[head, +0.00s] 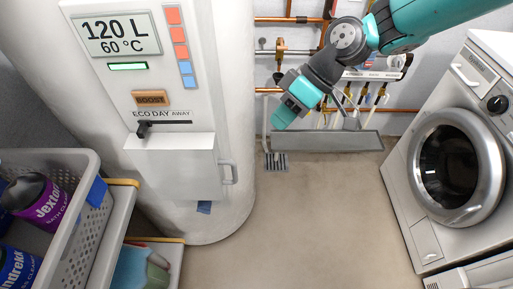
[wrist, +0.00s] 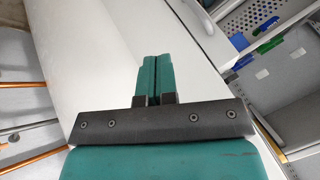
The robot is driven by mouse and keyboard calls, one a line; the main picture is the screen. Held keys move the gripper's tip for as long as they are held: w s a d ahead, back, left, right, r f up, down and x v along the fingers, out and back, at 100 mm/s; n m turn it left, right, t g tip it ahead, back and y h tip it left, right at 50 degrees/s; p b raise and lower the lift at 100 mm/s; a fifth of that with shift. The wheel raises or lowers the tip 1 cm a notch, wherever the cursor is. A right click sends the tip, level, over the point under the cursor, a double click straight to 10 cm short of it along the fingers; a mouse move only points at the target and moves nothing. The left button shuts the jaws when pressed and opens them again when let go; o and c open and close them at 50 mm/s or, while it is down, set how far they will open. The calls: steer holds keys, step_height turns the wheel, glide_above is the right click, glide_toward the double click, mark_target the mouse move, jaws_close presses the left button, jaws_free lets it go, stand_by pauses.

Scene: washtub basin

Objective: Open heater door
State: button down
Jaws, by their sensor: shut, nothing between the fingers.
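The white water heater (head: 225,80) stands at the left in the head view. Its lower front door (head: 180,172) looks closed, with a pale handle (head: 228,172) on its right edge. My gripper (head: 280,118) is to the right of the heater, above and right of the handle, and apart from it. In the wrist view my gripper's teal fingers (wrist: 154,78) are shut together with nothing between them. The heater's white curved side (wrist: 100,50) lies beyond them. A white panel edge shows to their right; I cannot tell the handle there clearly.
A grey crate of bottles (head: 85,205) stands at the lower left beside the heater. A washing machine (head: 450,160) is at the right. Copper pipes (head: 290,20) and a grey trough (head: 330,141) are along the back wall. The floor between is clear.

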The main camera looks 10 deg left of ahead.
steer(key=s+a+f, duration=0.6)
steer(key=f, duration=0.1)
steer(key=shift+s+f, duration=0.35)
steer(key=shift+s, duration=0.05)
steer(key=shift+s+a, duration=0.1)
